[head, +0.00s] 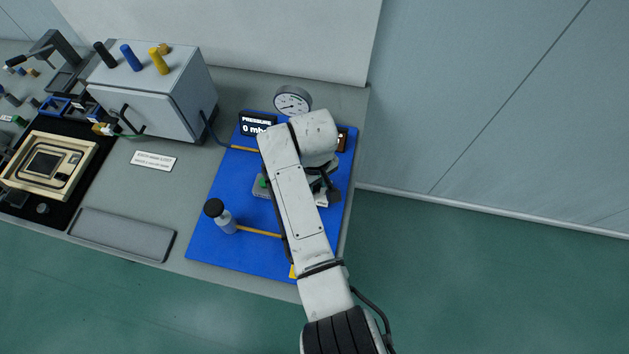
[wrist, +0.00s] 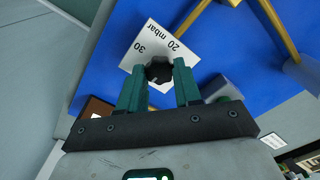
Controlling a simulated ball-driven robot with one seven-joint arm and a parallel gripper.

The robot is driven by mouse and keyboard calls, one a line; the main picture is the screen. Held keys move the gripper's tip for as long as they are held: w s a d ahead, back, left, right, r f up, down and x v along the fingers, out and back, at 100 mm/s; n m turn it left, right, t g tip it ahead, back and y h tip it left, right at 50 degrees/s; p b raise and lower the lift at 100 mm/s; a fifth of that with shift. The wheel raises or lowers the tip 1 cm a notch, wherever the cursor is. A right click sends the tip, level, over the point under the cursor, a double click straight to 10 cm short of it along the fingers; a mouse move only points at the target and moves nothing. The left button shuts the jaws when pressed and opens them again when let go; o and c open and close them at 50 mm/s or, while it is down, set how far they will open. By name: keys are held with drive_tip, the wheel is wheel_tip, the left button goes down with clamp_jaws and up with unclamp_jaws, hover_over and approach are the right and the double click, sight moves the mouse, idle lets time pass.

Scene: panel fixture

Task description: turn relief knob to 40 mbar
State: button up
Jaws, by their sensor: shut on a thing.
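The relief knob (wrist: 159,71) is a small black knob in the wrist view, in front of a white dial card (wrist: 152,47) printed with "30" and "20 mbar". The green fingers of my gripper (wrist: 159,77) stand on either side of the knob and are shut on it. No 40 mark can be made out, and the knob's pointer is too dark to read. In the head view my arm hides the knob and fingertips. The pressure display (head: 258,124) shows a 0, its right part cut off by my arm. A round gauge (head: 292,102) stands behind it.
The blue panel (head: 212,190) carries yellow-brown pipes and a black-capped bottle (head: 226,222) left of my arm. A grey box (head: 155,95) with coloured knobs stands further left. The wall is behind, and open floor lies right of the bench.

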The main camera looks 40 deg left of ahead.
drive_tip(key=shift+r+n, duration=0.1)
drive_tip(key=shift+n, duration=0.4)
drive_tip(key=o, duration=1)
drive_tip(key=shift+o, duration=0.2)
wheel_tip(320, 180, up, 11)
drive_tip(key=b, duration=0.1)
idle(0.4)
